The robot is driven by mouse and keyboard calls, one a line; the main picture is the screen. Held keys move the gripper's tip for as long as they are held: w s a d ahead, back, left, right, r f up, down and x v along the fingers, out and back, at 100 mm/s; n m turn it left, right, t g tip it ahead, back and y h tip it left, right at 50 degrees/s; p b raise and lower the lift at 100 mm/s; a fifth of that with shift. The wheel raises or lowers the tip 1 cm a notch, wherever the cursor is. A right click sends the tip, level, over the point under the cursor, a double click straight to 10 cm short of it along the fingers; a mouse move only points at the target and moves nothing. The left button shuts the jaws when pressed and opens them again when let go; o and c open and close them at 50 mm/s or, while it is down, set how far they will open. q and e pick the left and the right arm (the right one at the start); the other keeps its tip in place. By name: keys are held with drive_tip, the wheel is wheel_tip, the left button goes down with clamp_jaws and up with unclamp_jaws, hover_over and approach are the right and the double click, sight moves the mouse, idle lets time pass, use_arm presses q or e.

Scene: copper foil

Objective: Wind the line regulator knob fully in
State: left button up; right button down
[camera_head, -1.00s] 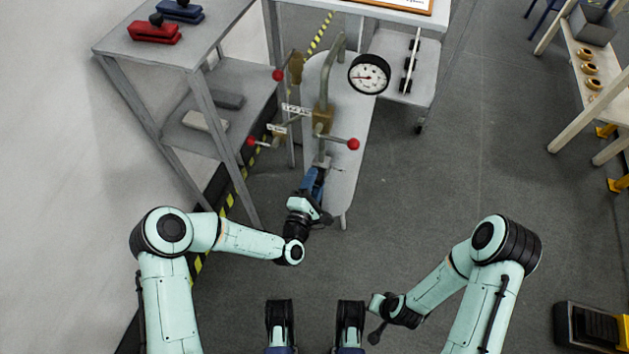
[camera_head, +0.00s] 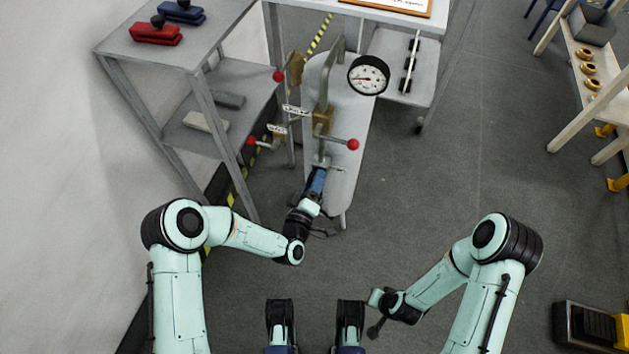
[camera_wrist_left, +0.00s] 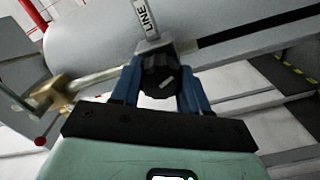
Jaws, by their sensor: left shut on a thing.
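The line regulator knob (camera_wrist_left: 160,80) is dark and many-sided with a pale mark on its face, and sits just below a LINE label (camera_wrist_left: 145,18) in the left wrist view. My left gripper (camera_wrist_left: 160,92) has its blue fingers on either side of the knob and is shut on it. In the head view the left gripper (camera_head: 316,180) reaches the lower end of the regulator pipework, where its own fingers hide the knob. My right gripper (camera_head: 376,328) hangs low near my base, away from the pipework, and its fingers are too unclear to judge.
A round gauge (camera_head: 368,75) and red-ball levers (camera_head: 352,144) stand on the pipework above the knob. A grey stand (camera_head: 130,48) with red and blue stamps is at left. A shelf with brass rings (camera_head: 588,68) is at right. The floor between is open.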

use_arm(q)
drive_tip(key=m, duration=0.4)
drive_tip(key=shift+m, duration=0.3)
drive_tip(key=m, duration=0.5)
drive_tip(key=shift+m, duration=0.3)
drive_tip(key=m, duration=0.4)
drive_tip(key=shift+m, duration=0.3)
drive_tip(key=m, duration=0.4)
drive_tip(key=m+p, duration=0.1)
drive_tip(key=m, duration=0.5)
drive_tip(key=shift+m, duration=0.4)
drive_tip(key=m+p, duration=0.1)
drive_tip(key=m, duration=0.3)
drive_tip(key=shift+d+m, duration=0.1)
drive_tip(key=shift+m, duration=0.2)
drive_tip(key=m+p, duration=0.1)
drive_tip(key=m, duration=0.3)
drive_tip(key=shift+m, duration=0.4)
use_arm(e)
drive_tip(key=shift+y, duration=0.3)
drive_tip(key=r, duration=0.1)
drive_tip(key=a+r, duration=0.2)
drive_tip(key=r, duration=0.1)
drive_tip(key=shift+s, duration=0.25)
drive_tip(key=shift+r, duration=0.1)
